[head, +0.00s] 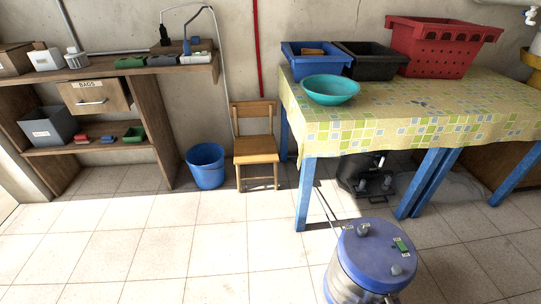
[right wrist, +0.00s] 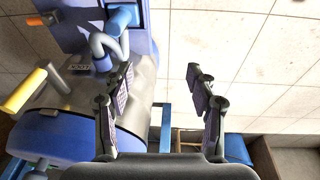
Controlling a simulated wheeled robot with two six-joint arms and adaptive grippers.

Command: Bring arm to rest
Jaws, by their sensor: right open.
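My right gripper (right wrist: 160,68) shows only in the right wrist view. Its two dark fingers with ribbed pads stand wide apart, and nothing is between them. Pale tiled floor shows behind the gap. Neither of my arms shows in the head view, and my left gripper is in no view.
The head view shows a blue-lidded drum (head: 375,250) in front of a cloth-covered table (head: 420,120). On the table are a turquoise bowl (head: 330,90) and blue, black and red crates. A wooden chair (head: 255,148), blue bucket (head: 206,167) and shelf unit (head: 152,120) stand left. The front-left floor is clear.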

